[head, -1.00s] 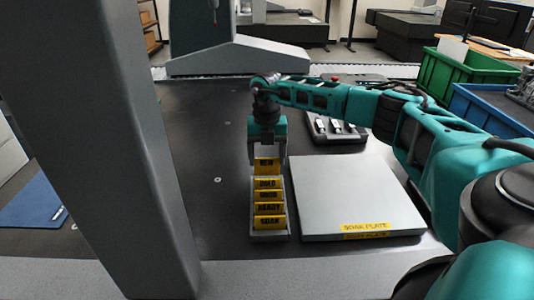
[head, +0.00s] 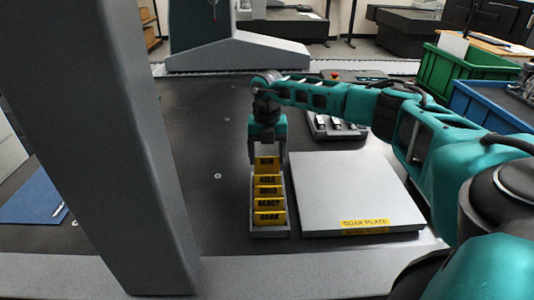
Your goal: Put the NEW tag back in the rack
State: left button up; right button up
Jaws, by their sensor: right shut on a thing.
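The yellow NEW tag (head: 267,163) is upright at the far end of the grey tag rack (head: 270,234). My right gripper (head: 267,157) points down from above and is shut on the NEW tag's upper part. The tag's lower part is hidden behind the tag in front, so I cannot tell how deep it sits in its slot. Several other yellow tags stand in a row in the rack, with the SOAK tag (head: 269,218) nearest me. My left gripper is not in view.
The grey soak plate (head: 350,190) lies close to the rack's right side. A dark tray with several light parts (head: 336,127) is behind it. Green (head: 470,62) and blue (head: 490,105) bins stand at the right.

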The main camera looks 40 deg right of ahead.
aim_at(267, 166)
jog(key=shift+f, duration=0.3)
jog(key=shift+f, duration=0.3)
jog(key=shift+f, duration=0.6)
dwell(0.5)
jog(key=o, duration=1)
jog(key=shift+o, duration=0.2)
